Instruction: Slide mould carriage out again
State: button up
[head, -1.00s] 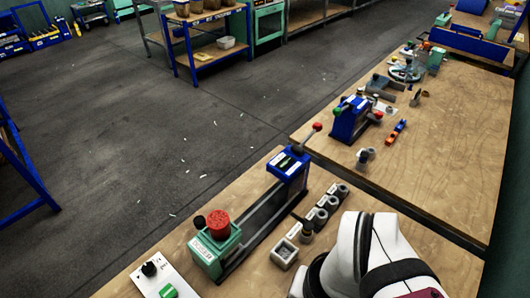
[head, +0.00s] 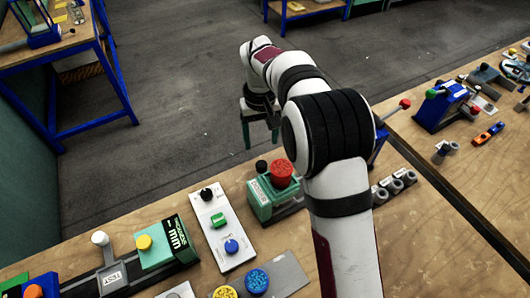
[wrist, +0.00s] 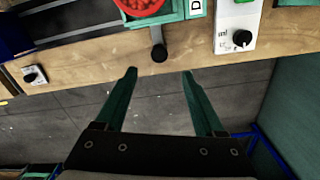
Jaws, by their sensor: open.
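In the head view a green press unit (head: 268,203) with a red round top (head: 281,173) stands near the bench edge, partly behind my arm. A black knob (head: 261,166) stands on its far side. In the wrist view the knob (wrist: 159,52) is on a short dark stem at the bench edge, close to the red part (wrist: 142,6). My gripper (wrist: 158,72) is open and empty, its two green fingers pointing at the knob but apart from it. In the head view my gripper (head: 259,122) is beyond the bench edge. I cannot make out the mould carriage itself; my arm hides much of the press.
A white control panel (head: 222,228) with a black dial, green button and blue knob lies left of the press. Another green unit (head: 168,243) with a yellow button is farther left. Grey cylinders (head: 392,184) stand right of my arm. Clear floor (head: 190,130) lies beyond the bench.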

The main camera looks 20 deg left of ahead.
aim_at(261, 165)
notch_tip(261, 165, down, 11)
grip_shut()
dwell(0.4)
jog(key=shift+r, duration=0.1)
dwell(1.0)
